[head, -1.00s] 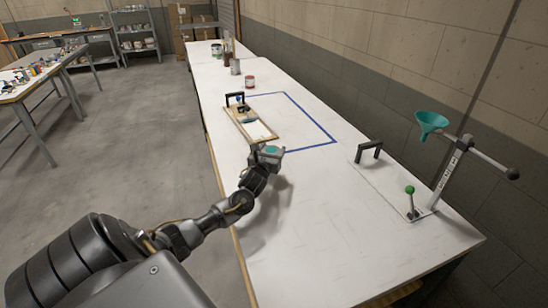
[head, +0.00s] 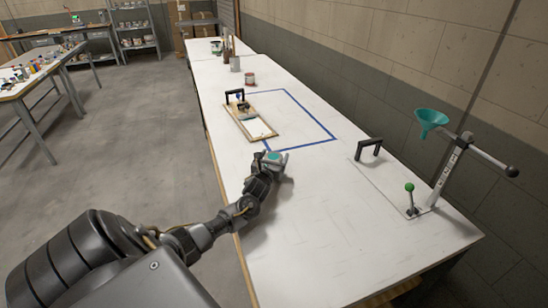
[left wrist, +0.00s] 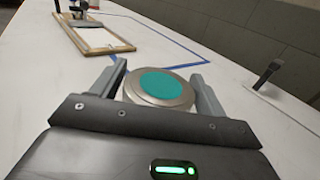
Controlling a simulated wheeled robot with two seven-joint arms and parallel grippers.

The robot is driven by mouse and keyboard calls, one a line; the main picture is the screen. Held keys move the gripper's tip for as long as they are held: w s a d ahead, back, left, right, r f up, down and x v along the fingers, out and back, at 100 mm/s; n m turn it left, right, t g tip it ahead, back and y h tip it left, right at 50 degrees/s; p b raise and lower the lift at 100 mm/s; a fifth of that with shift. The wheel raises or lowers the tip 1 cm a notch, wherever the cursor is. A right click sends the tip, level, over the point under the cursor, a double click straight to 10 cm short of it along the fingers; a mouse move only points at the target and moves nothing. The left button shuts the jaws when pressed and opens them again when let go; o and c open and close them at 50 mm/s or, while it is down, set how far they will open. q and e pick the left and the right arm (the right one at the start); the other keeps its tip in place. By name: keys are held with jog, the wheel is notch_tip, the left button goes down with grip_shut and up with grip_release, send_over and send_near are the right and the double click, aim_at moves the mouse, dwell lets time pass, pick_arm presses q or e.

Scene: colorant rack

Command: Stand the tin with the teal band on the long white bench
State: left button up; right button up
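A tin with a teal disc on its grey-rimmed top (left wrist: 160,86) sits between the two fingers of my left gripper (left wrist: 160,92) in the left wrist view. The fingers press on both its sides. In the head view, the tin (head: 272,157) and my left gripper (head: 274,160) are low over the long white bench (head: 320,220), just in front of the blue-taped outline. The tin looks about upright. Its side and base are hidden, so I cannot tell whether it touches the bench. My right gripper is not in view.
A wooden-framed board with a black handle (head: 252,126) lies beyond the tin. A red-banded tin (head: 250,80) and a grey can (head: 235,64) stand farther back. At right are a black handle (head: 369,149) and a stand with a teal funnel (head: 430,120). The front bench is clear.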

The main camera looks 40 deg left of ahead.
pick_arm(q)
jog(key=shift+o, duration=0.9)
jog(key=shift+r, duration=0.15)
jog(key=p+v, duration=0.9)
jog(key=v, duration=0.2)
jog(key=shift+r, duration=0.15)
jog(key=shift+s+d, duration=0.25)
jog(key=shift+s, duration=0.2)
jog(key=shift+f, duration=0.2)
